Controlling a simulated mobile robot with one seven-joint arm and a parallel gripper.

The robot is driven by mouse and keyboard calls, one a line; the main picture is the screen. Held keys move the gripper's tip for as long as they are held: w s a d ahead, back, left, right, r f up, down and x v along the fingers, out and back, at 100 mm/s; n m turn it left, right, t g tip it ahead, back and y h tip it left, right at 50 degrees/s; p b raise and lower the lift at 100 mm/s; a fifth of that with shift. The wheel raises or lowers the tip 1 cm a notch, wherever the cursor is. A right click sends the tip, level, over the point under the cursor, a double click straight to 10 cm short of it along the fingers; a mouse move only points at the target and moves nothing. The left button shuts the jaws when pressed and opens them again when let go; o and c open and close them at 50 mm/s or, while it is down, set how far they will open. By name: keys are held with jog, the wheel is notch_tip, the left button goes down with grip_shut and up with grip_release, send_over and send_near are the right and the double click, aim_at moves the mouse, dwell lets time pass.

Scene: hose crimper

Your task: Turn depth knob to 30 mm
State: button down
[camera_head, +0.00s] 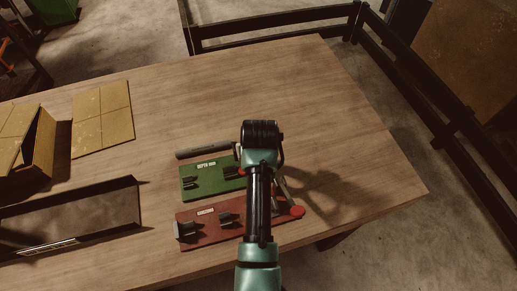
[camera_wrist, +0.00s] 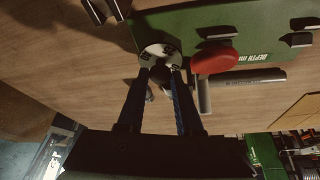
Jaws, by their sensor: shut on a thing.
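The depth knob's round pale dial (camera_wrist: 160,55) with dark marks sits at the edge of the green board (camera_wrist: 188,25) in the wrist view. The marks are too small to read. My gripper (camera_wrist: 162,72) has its two dark fingers at the dial's near side, shut on the knob's middle part, which they partly hide. In the head view the green board (camera_head: 205,190) with a white label lies on the table, and my arm covers the knob and my fingertips.
A red board (camera_head: 200,235) with dark blocks lies in front of the green one. A red ball-ended lever (camera_head: 297,210) is right of my arm. A grey cylinder (camera_head: 203,152) lies behind the green board. Cardboard boxes (camera_head: 35,150) and a tray (camera_head: 135,205) stand left. The table's right side is clear.

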jog(key=n, duration=0.1)
jog(key=n+y, duration=0.1)
jog(key=n, duration=0.1)
jog(key=shift+d+n, duration=0.2)
jog(key=shift+n, duration=0.1)
jog(key=shift+w+d+n+g+y, duration=0.15)
jog(key=shift+n+y, duration=0.3)
jog(key=shift+n, duration=0.45)
jog(key=shift+a+n+g+y, duration=0.1)
jog(key=shift+n+g+y, duration=0.25)
jog(key=shift+n, duration=0.55)
jog(key=c, duration=0.6)
grip_release()
jog(key=shift+r, duration=0.1)
jog(key=b+v, duration=0.2)
jog(key=v, duration=1.1)
jog(key=shift+d+b, duration=0.15)
jog(key=shift+b, duration=0.15)
